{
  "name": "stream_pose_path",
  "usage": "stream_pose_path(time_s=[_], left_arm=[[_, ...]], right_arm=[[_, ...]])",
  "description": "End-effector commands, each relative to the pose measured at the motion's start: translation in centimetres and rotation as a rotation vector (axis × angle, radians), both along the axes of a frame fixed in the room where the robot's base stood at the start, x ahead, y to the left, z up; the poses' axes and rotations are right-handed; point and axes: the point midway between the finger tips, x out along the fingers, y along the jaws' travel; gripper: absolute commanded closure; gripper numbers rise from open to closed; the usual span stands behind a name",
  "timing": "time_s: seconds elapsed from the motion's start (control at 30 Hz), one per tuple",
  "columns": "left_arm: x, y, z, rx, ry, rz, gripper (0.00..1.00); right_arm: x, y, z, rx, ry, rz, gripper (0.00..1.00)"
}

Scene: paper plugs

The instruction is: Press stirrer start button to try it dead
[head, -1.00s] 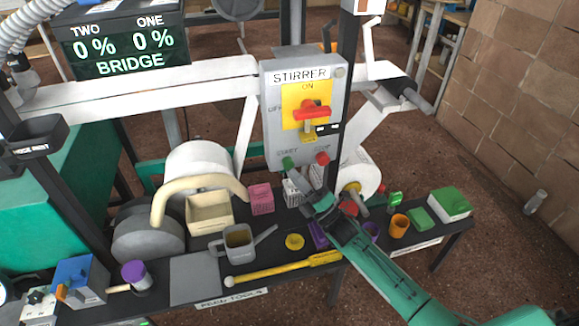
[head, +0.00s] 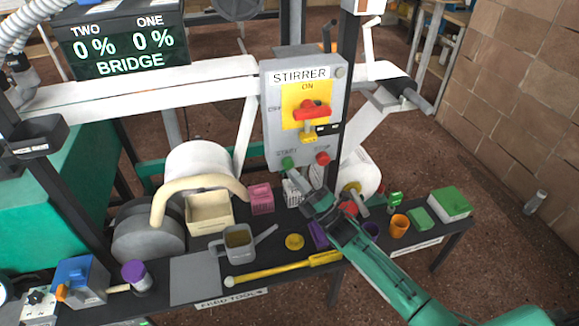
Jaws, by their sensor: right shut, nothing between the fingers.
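The grey STIRRER box (head: 276,138) stands upright behind the bench. Its red rotary handle (head: 312,110) sits on a yellow plate marked ON, with a yellow tag (head: 308,138) hanging beneath it. The green START button (head: 288,163) is at the lower left of the box and the red STOP button (head: 323,158) at the lower right. My right gripper (head: 305,187) is shut and empty, just below and right of the START button, apart from it. My left gripper is out of view.
The bench holds a grey watering can (head: 239,241), a cream bin (head: 209,213), a pink basket (head: 261,198), a yellow-handled tool (head: 285,269), an orange cup (head: 399,226) and a green-topped box (head: 450,203). A BRIDGE display (head: 124,45) reads 0% twice.

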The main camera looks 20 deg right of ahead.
Motion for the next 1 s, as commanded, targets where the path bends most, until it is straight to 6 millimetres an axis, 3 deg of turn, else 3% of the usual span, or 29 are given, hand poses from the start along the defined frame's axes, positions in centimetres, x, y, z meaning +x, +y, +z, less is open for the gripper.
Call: stream_pose_path(time_s=[1.0], left_arm=[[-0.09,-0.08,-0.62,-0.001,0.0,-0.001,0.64]], right_arm=[[0.95,0.0,0.01,0.0,0.0,0.0,1.0]])
